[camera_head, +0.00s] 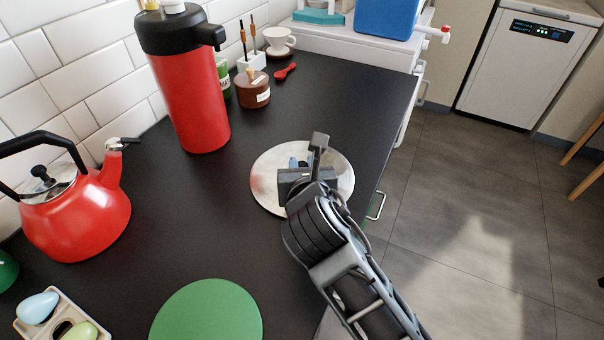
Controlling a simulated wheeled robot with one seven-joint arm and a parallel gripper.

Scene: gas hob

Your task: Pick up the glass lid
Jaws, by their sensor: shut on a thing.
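The glass lid (268,182) appears as a round, pale, shiny disc at the right side of the dark counter, close to its edge. My gripper (300,168) is over the middle of the lid and is shut on it. The fingers and the wrist hide the grasped part and much of the lid's front right side. A small bluish piece shows between the gripper parts. I cannot tell whether the lid touches the counter or is slightly above it.
A red pump flask (188,95) and red kettle (75,215) stand to the left. A green disc (207,315) lies in front. A brown jar (253,92), red spoon (286,71) and white cup (279,42) are behind. The counter between flask and lid is clear.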

